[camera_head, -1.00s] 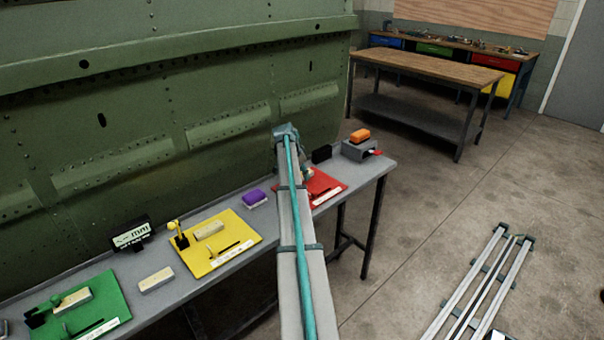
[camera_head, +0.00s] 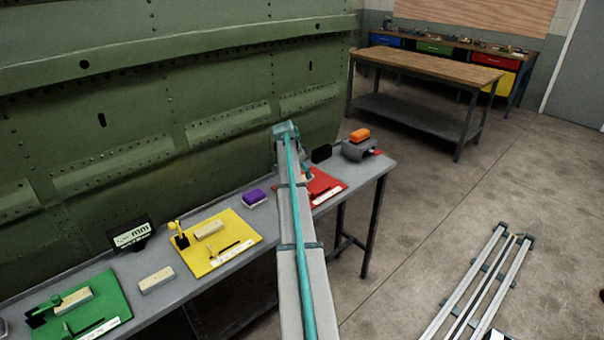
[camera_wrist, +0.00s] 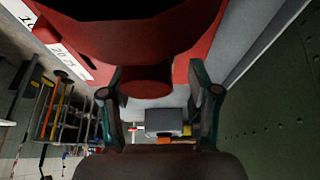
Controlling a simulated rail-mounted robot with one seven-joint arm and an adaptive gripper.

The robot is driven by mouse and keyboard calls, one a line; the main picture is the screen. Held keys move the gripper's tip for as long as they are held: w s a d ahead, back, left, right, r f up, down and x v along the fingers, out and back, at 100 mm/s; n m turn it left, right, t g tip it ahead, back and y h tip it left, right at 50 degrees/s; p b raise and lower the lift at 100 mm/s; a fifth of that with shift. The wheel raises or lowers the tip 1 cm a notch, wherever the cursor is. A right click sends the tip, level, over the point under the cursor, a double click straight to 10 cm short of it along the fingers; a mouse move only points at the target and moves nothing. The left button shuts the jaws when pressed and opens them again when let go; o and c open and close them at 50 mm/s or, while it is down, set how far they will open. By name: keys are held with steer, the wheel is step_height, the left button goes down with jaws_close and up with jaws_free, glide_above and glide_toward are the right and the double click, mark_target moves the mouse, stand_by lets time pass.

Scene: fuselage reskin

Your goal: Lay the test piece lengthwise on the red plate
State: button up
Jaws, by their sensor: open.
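The red plate (camera_head: 328,188) lies near the right end of the grey bench, partly hidden behind my arm. In the wrist view, red surface (camera_wrist: 100,48) with a white label fills much of the upper left. My gripper (camera_wrist: 158,108) is open there, its two fingers apart. A large dark red rounded body (camera_wrist: 146,80) shows close up at the finger gap; I cannot tell what it is or whether anything touches it. Cream blocks lie on the yellow plate (camera_head: 209,230), on the bare bench (camera_head: 156,280) and on the green plate (camera_head: 73,300). I cannot tell which is the test piece.
A purple-topped block (camera_head: 254,197) sits left of the red plate. A grey holder (camera_head: 360,150) with an orange item (camera_head: 359,135) and a black block (camera_head: 321,154) stand beyond it. The green riveted panel (camera_head: 200,90) rises behind the bench. A small display (camera_head: 131,235) stands there.

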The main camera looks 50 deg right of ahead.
steer(key=b+v, duration=0.2)
steer(key=v, duration=0.9)
steer(key=shift+r+b, duration=0.3)
steer(key=shift+r, duration=0.1)
steer(key=shift+a, duration=0.1)
